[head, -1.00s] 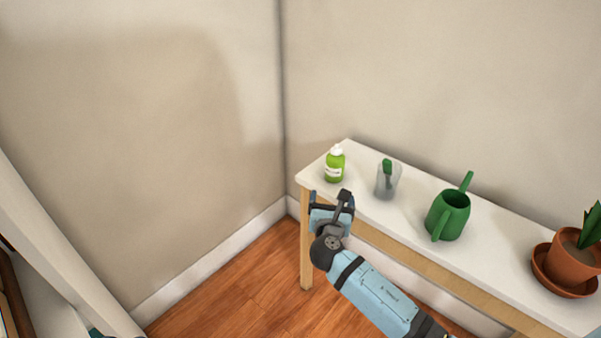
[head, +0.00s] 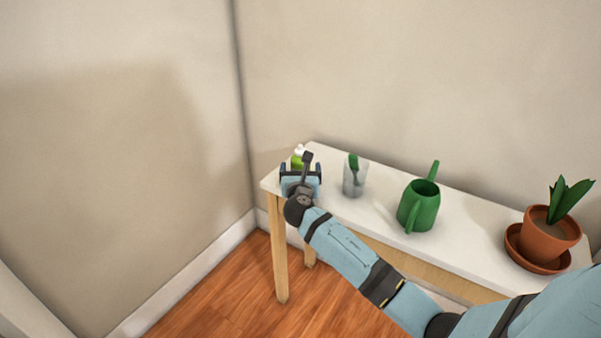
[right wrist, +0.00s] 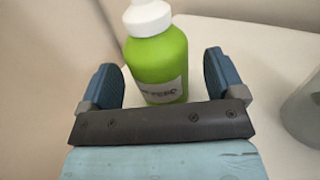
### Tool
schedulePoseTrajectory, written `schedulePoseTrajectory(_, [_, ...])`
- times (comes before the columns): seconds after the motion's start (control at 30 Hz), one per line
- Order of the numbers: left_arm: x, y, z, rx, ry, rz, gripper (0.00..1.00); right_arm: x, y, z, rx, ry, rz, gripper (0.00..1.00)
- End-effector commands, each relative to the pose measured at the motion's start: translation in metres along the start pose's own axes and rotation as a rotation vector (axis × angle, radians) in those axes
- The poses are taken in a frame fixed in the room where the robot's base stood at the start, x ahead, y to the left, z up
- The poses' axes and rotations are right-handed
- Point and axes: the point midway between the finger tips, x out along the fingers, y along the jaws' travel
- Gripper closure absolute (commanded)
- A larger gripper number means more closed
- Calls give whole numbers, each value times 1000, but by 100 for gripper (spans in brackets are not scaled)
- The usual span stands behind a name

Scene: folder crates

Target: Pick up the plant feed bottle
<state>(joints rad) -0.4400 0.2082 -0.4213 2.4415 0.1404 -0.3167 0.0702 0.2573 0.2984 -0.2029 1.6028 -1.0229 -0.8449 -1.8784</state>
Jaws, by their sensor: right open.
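The plant feed bottle (head: 297,160) is green with a white cap and a white label. It stands upright near the left end of the white table (head: 470,217), partly hidden behind my right gripper in the head view. In the right wrist view the bottle (right wrist: 158,58) stands just ahead of and between the two blue fingers. My right gripper (head: 300,172) is open, its fingers (right wrist: 163,80) apart on either side of the bottle's lower part. My left gripper is not in view.
A clear cup (head: 358,182) with something green in it stands just right of the bottle. A green watering can (head: 418,210) and a potted plant (head: 545,240) on a saucer stand further right. Walls close off the back and left.

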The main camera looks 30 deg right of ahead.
Motion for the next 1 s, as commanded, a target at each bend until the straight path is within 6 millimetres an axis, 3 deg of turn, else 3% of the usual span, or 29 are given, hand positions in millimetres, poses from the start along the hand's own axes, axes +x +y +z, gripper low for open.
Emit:
schedulePoseTrajectory(0.13, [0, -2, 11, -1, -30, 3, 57, 16, 0, -1, -1, -1, 0, 12])
schedulePoseTrajectory(0.37, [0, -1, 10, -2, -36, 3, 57, 18, 0, 0, -1, 0, 0, 12])
schedulePoseTrajectory(0.4, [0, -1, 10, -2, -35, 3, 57, 18, 0, 0, -1, 0, 0, 14])
schedulePoseTrajectory(0.67, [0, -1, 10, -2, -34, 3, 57, 18, 0, 0, -1, 0, 1, 74])
schedulePoseTrajectory(1.0, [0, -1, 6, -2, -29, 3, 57, 18, 1, 5, 0, -1, 1, 74])
